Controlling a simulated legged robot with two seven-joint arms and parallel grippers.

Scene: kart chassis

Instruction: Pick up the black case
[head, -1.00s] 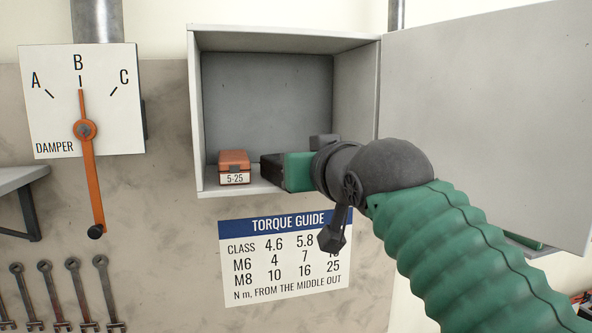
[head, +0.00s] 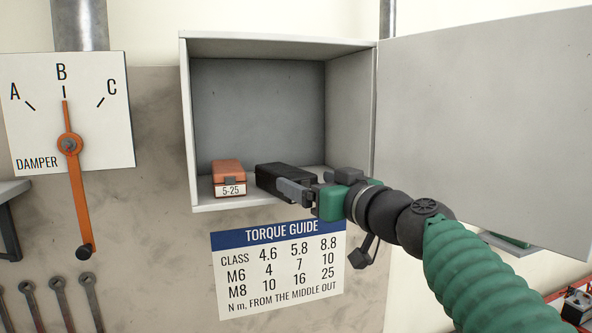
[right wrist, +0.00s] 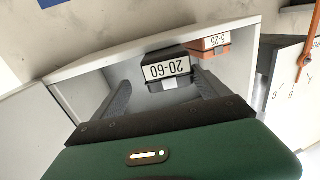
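The black case (head: 284,176) lies on the floor of the open grey wall cabinet, right of an orange case. In the right wrist view the black case (right wrist: 168,70) shows a white label reading 20-60, upside down. My right gripper (head: 308,182) is open and empty at the cabinet's front opening. One finger overlaps the case's front right part in the head view; the other is further right. In the right wrist view the case lies ahead, between the fingers (right wrist: 158,82) in line but nearer the right one. Contact cannot be told. My left gripper is not in view.
The orange case (head: 229,178), labelled 5-25, sits close left of the black case. The cabinet (head: 187,130) has side walls and a door (head: 485,130) swung open to the right. A damper lever (head: 76,195) and a torque guide sheet (head: 278,270) are on the wall.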

